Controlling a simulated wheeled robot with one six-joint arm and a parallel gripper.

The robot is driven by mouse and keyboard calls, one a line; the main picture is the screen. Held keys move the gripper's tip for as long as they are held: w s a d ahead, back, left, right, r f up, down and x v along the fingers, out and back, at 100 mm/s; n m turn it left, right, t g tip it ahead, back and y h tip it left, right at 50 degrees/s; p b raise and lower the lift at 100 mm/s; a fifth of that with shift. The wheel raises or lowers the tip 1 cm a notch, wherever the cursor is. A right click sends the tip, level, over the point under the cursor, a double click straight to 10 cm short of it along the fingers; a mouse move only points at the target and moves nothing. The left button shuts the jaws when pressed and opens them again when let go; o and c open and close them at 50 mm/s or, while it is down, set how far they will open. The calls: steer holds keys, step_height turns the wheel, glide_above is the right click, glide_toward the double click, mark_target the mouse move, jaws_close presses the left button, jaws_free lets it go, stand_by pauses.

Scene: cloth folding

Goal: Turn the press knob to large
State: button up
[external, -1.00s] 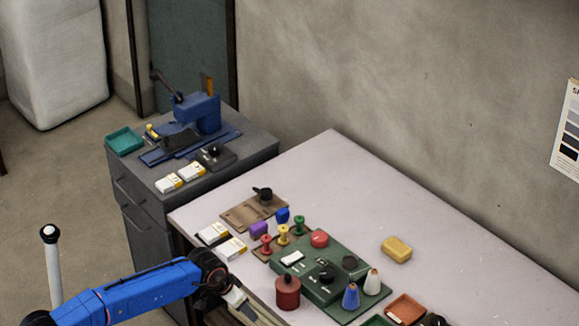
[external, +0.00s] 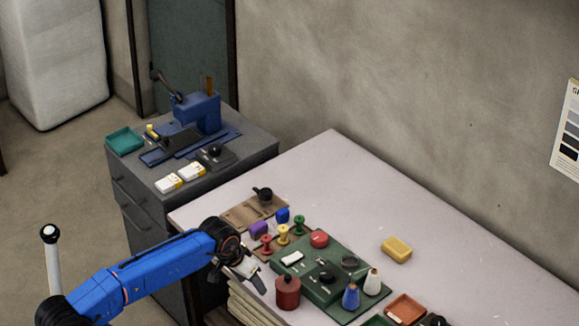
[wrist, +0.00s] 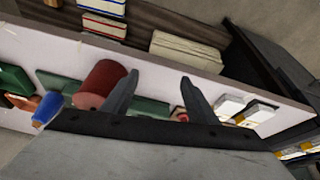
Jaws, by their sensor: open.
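The blue press (external: 198,112) stands on the grey cabinet (external: 125,185) at the back left. A black knob (external: 215,151) sits on a dark panel in front of it; its setting marks are too small to read. My gripper (external: 252,275) is at the table's front left edge, left of the dark red canister (external: 288,291) and well away from the press. In the wrist view my gripper (wrist: 160,80) shows its two fingers apart with nothing between them. The press and its knob cannot be made out in the wrist view.
The table (external: 440,270) holds a green board (external: 345,312) with another black knob, several coloured spools, cones and a yellow block (external: 397,249). A brown board (external: 240,214) with a black piece lies near the cabinet. White boxes (external: 180,176) sit in front of the press.

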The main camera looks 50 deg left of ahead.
steer(key=w+a+r+n+g, duration=0.1)
steer(key=w+a+r+n, duration=0.1)
steer(key=w+a+r, duration=0.3)
steer(key=w+a+r+n, duration=0.2)
steer(key=w+r, duration=0.4)
steer(key=r, duration=0.1)
steer(key=w+a+r+n+g, duration=0.1)
steer(key=w+a+r+n, duration=0.4)
steer(key=w+a+r, duration=0.55)
steer(key=n+g, duration=0.2)
steer(key=n, duration=0.7)
glide_above(217, 147)
step_height(217, 147, down, 18)
steer(key=shift+s+d+r, duration=0.1)
steer(key=c, duration=1.1)
steer(key=shift+o, duration=0.2)
